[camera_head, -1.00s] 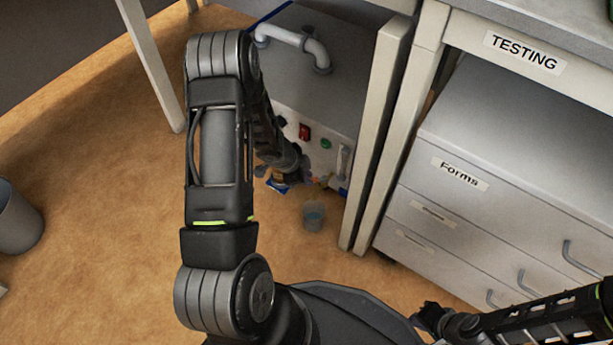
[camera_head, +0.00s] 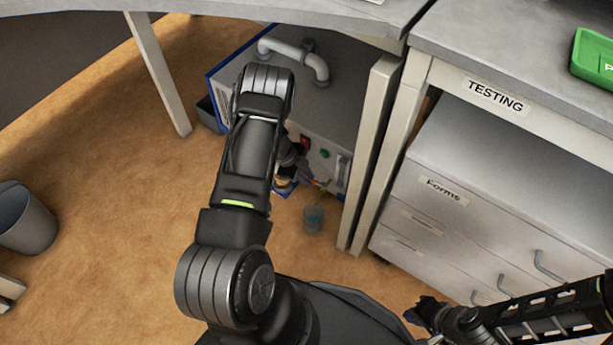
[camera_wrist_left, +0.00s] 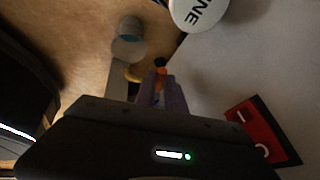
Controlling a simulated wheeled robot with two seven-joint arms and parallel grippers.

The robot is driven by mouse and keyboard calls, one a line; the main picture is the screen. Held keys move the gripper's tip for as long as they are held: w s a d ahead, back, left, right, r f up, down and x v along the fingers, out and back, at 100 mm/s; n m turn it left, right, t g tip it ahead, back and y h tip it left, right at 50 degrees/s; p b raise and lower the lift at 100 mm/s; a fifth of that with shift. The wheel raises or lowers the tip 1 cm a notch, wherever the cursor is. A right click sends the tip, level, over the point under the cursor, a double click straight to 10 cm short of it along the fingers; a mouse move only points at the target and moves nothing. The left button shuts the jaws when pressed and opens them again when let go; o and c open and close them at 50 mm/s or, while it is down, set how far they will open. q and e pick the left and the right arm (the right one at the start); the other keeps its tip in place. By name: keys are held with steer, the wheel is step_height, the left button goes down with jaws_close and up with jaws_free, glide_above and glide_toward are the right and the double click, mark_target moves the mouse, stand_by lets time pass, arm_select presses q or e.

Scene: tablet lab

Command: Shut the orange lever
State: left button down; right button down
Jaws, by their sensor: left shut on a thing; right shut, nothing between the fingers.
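The orange lever (camera_wrist_left: 161,76) shows in the left wrist view as a small orange piece with a dark tip, between and just beyond my left fingertips. My left gripper (camera_wrist_left: 160,95) is shut on it; the fingers hide much of it. In the head view my left gripper (camera_head: 313,182) is small, low at the front of the grey machine (camera_head: 350,112), and partly hidden by my own arm. My right gripper (camera_head: 425,312) is shut and empty at the bottom right, away from the machine.
A clear cup (camera_head: 313,217) stands below the machine's front. A red switch (camera_wrist_left: 262,130) is beside my left gripper. A table leg (camera_head: 372,150) and a drawer cabinet (camera_head: 440,215) stand right of the machine. A grey bin (camera_head: 27,220) is at left; the floor between is free.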

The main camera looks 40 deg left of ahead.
arm_select(q)
steer(key=shift+w+a+m+g+b, duration=0.15)
steer(key=shift+w+m+g+b, duration=0.25)
steer(key=shift+m, duration=0.5)
steer(key=c, duration=1.4)
jaws_free()
steer(key=shift+r, duration=0.1)
steer(key=p+v, duration=0.3)
steer(key=v, duration=0.4)
steer(key=shift+a+r, duration=0.2)
steer(key=shift+s, duration=0.1)
steer(key=shift+c, duration=0.3)
